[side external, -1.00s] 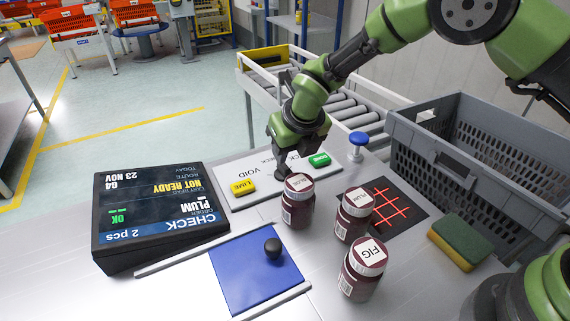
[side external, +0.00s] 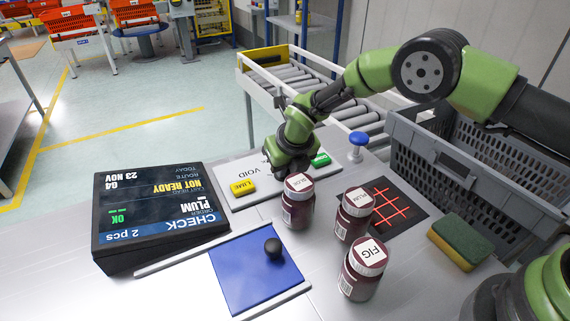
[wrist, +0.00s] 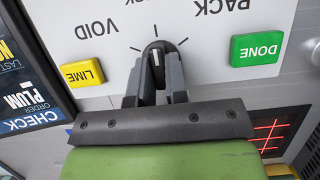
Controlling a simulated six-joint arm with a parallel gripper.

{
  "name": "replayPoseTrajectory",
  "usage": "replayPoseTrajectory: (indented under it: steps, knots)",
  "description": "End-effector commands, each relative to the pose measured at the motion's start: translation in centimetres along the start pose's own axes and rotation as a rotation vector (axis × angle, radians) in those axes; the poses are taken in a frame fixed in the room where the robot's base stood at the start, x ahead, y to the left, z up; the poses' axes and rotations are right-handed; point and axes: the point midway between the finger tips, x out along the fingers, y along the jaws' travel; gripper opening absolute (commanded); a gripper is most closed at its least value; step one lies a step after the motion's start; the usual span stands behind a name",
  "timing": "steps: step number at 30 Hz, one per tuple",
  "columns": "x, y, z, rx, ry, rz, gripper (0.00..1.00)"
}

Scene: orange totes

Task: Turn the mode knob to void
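The dark mode knob (wrist: 156,58) has a pale pointer line and sits on a white panel (wrist: 210,55). In the wrist view its line points about straight up in the picture, toward the middle tick, with the VOID label (wrist: 97,28) up and left and PACK up and right. My gripper (wrist: 157,72) has one finger on each side of the knob, and they appear closed on it. In the side view my gripper (side external: 280,180) is low over the panel beside VOID and hides the knob.
A yellow LIME button (side external: 243,187) and a green DONE button (side external: 320,159) flank the knob. Jars labelled PLUM (side external: 354,215) and FIG (side external: 362,268), plus another jar (side external: 298,203), stand nearby. The display (side external: 155,215) reads CHECK, PLUM, NOT READY. A grey crate (side external: 450,165) stands right.

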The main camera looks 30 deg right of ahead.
Motion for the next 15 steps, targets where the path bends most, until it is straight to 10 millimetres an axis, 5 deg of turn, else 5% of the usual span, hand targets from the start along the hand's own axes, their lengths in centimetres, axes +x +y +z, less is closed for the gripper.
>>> replayPoseTrajectory:
  steps: [15]
  knots:
    - [0.15, -0.1, -0.12, -0.124, 0.003, 0.051, 0.0]
